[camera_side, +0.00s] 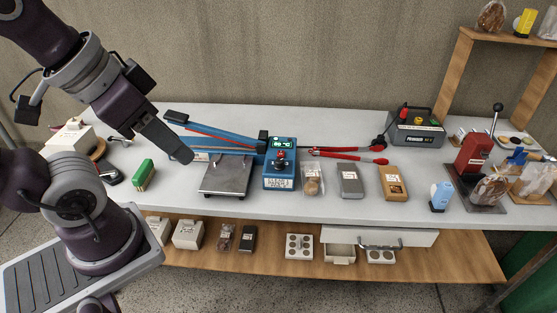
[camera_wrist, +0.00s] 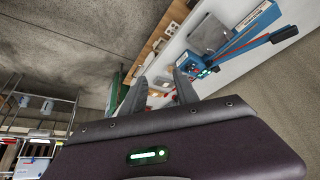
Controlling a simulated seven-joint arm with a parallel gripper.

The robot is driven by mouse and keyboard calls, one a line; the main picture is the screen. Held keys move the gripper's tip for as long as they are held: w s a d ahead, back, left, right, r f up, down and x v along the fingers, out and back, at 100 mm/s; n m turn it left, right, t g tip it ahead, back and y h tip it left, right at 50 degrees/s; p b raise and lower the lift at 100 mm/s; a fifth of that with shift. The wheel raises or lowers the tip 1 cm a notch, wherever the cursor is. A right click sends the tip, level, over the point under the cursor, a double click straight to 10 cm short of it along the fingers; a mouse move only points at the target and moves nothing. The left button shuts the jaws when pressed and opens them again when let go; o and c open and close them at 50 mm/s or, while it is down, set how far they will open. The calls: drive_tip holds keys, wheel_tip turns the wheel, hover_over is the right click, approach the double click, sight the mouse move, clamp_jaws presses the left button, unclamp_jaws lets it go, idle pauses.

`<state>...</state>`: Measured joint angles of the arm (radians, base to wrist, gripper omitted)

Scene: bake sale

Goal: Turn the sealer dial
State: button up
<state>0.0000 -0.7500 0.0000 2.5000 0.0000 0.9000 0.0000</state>
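The blue sealer box (camera_side: 279,178) stands mid-table with a lit green display (camera_side: 283,142). Its dial (camera_side: 281,158) is a small red and black knob on the top face. The sealer's long blue arm (camera_side: 215,140) and a grey metal plate (camera_side: 225,175) lie to its left.
A green block (camera_side: 143,174) lies left of the plate. Packets (camera_side: 312,180), a grey box (camera_side: 350,180) and a brown box (camera_side: 393,182) stand right of the sealer. Red-handled tools (camera_side: 345,153) lie behind them. A red lever press (camera_side: 474,153) stands far right.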

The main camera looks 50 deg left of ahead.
drive_tip(key=shift+o, duration=1.2)
drive_tip(key=m+g+y, duration=0.4)
drive_tip(key=m+g, duration=0.1)
drive_tip(key=m, duration=1.5)
hover_over(280, 160)
drive_tip(key=s+d, duration=0.1)
drive_tip(key=d, duration=0.2)
wheel_tip(280, 160, down, 19)
drive_tip(key=shift+y, duration=0.3)
drive_tip(key=x, duration=0.6)
drive_tip(key=shift+w+d+f, duration=0.1)
drive_tip(key=shift+w+f, duration=0.05)
drive_tip(key=shift+f, duration=0.5)
drive_tip(key=shift+c, duration=0.2)
